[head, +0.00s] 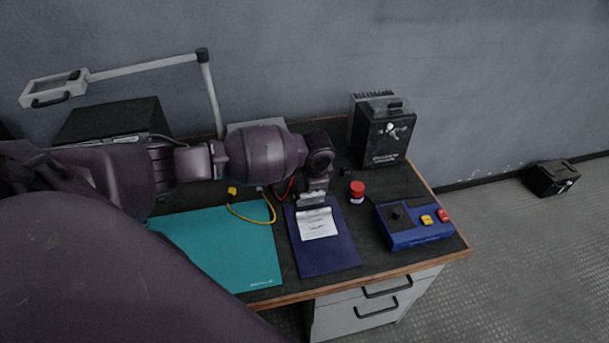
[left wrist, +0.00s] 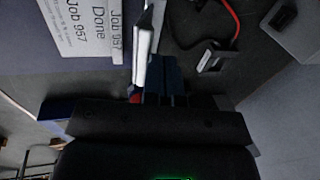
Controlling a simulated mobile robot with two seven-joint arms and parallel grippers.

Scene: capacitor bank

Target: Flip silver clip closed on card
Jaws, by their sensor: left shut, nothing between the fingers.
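A dark blue clipboard (head: 325,257) lies on the bench with a white card (head: 317,225) at its top end. The silver clip (head: 311,201) sits at the card's upper edge. My left gripper (head: 314,188) is just behind the clip, pointing down. In the left wrist view my left gripper's fingers (left wrist: 166,80) are shut and empty, right beside the silver clip (left wrist: 145,45), which stands up from the board beside the card (left wrist: 85,25). I cannot tell whether they touch. My right gripper is not in view.
A teal mat (head: 225,247) lies left of the clipboard, with a yellow cable (head: 250,219) across its upper part. A red-capped container (head: 357,191) and a blue control box (head: 412,223) stand to the right. A black power unit (head: 388,137) stands behind.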

